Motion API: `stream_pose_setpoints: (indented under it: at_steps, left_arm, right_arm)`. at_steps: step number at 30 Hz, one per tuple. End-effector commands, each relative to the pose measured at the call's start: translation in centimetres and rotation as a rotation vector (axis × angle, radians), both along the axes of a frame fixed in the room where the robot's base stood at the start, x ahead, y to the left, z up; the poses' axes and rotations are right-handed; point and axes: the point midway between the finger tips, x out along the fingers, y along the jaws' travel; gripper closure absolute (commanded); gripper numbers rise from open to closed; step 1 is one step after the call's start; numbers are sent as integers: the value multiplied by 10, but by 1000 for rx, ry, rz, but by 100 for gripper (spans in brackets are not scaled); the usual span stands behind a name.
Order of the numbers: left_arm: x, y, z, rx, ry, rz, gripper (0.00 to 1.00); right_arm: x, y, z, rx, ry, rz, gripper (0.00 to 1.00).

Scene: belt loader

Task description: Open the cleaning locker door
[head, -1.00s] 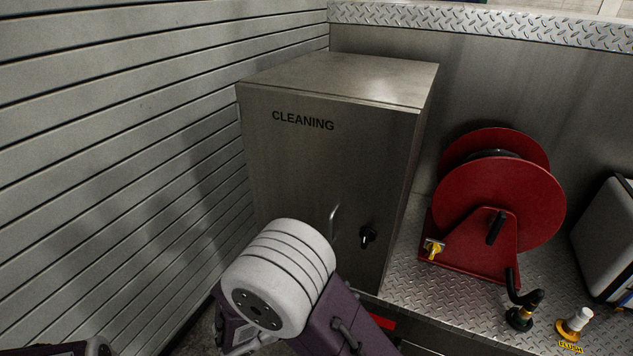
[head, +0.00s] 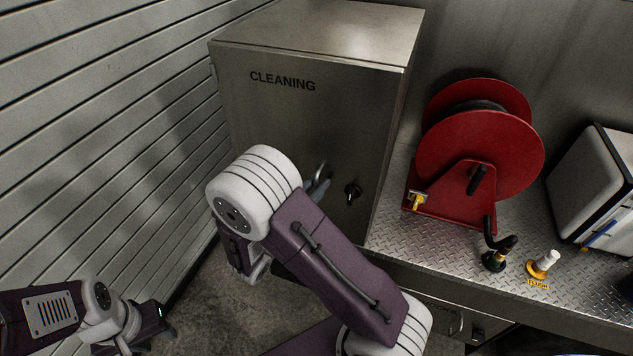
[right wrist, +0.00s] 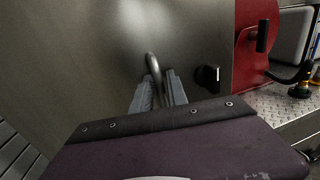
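The cleaning locker (head: 290,115) is a grey metal box marked CLEANING, with its door flush in the front. A curved metal handle (right wrist: 153,64) stands out from the door, with a black latch knob (head: 353,191) to its right, also in the right wrist view (right wrist: 208,75). My right gripper (right wrist: 159,84) is at the handle, its two fingers close together with the bar between them. In the head view my right gripper (head: 318,182) is partly hidden behind my arm. My left gripper (head: 152,336) is low at the left, away from the locker; its fingers are unclear.
A red hose reel (head: 480,150) stands right of the locker on a tread-plate counter (head: 410,240). A black crank and a yellow-based FLUSH valve (head: 541,264) stand in front of it. A white case (head: 595,185) is far right. A slatted wall (head: 90,130) runs along the left.

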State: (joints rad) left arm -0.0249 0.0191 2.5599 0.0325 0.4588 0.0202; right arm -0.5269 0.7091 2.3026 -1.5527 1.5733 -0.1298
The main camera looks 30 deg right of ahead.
Motion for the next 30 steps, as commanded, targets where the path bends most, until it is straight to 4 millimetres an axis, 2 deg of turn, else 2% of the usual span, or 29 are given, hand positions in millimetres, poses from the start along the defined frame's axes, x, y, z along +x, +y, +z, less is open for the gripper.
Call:
stream_pose_setpoints:
  at_steps: [6, 8, 9, 30]
  left_arm:
    - [0, 0, 0, 0, 0, 0, 60]
    - [0, 0, 0, 0, 0, 0, 60]
    - [0, 0, 0, 0, 0, 0, 60]
    - [0, 0, 0, 0, 0, 0, 60]
  right_arm:
    - [0, 0, -1, 0, 0, 1, 81]
    - [0, 0, -1, 0, 0, 1, 97]
    - [0, 0, 0, 0, 0, 0, 100]
    - [0, 0, -1, 1, 0, 0, 100]
